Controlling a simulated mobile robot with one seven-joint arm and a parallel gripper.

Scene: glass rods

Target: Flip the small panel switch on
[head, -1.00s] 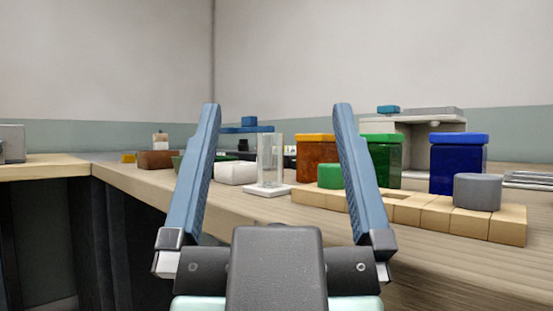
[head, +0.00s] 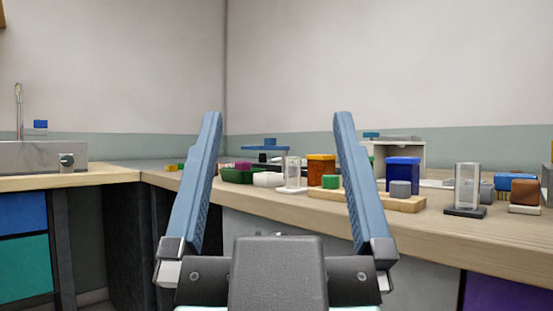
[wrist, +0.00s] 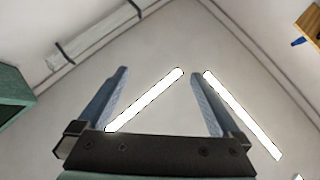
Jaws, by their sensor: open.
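My gripper (head: 277,180) is open and empty, its two blue fingers spread wide and pointing up in front of the bench. The gripper also shows in the wrist view (wrist: 160,95), open, with nothing between the fingers. I cannot make out a small panel switch for certain in either view. No part of the gripper touches anything.
The right bench (head: 400,226) holds a glass cylinder (head: 293,172), an orange-brown jar (head: 320,170), a blue jar (head: 402,174), a wooden rack (head: 335,197) and another clear cylinder (head: 467,185). The left counter (head: 90,180) is mostly bare right of the grey box. The wrist view shows ceiling lights (wrist: 240,115).

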